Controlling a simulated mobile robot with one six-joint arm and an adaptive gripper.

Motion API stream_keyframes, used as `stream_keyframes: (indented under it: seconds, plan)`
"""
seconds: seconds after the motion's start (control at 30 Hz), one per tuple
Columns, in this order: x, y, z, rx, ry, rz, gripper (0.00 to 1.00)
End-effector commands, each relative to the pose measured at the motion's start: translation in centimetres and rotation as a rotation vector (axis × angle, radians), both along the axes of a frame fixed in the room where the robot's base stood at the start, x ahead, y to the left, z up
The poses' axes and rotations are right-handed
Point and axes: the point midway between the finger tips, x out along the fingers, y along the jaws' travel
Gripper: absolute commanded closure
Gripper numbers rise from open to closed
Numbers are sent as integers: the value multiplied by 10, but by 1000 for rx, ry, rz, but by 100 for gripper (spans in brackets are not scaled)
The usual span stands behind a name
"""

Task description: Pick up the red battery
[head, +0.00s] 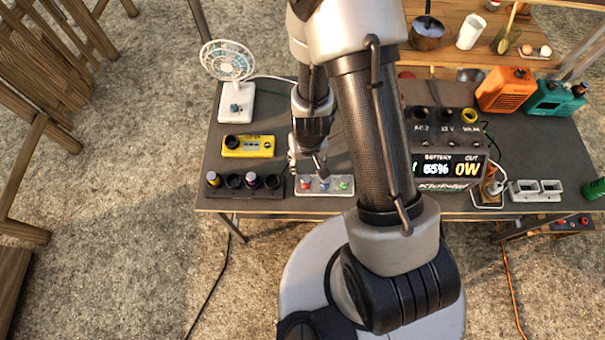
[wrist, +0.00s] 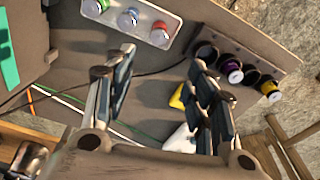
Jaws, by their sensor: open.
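The red battery (head: 306,184) stands at the left end of a pale tray (head: 350,190) near the table's front edge, beside a blue and a green one. In the wrist view the red battery (wrist: 160,34) is in the tray (wrist: 143,28), with the blue (wrist: 128,18) and green (wrist: 95,7) ones to its left. My gripper (head: 310,163) is just behind the tray, at its left part. In the wrist view my gripper (wrist: 162,58) is open and empty, its fingers wide apart; the red battery shows beyond the gap.
A black holder (head: 228,192) with yellow- and purple-topped cells and empty slots stands left of the tray. Behind it are a yellow device (head: 249,146) and a white fan (head: 232,75). A power station (head: 450,135) stands to the right, partly behind my arm.

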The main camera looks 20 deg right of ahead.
Motion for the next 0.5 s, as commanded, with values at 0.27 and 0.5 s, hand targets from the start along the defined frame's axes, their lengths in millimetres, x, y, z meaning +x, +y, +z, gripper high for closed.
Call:
stream_keyframes:
  seconds: [0.27,0.5]
  plan:
    - [6,-1,-66,0,4,0,50]
    - [11,-2,-103,0,3,0,50]
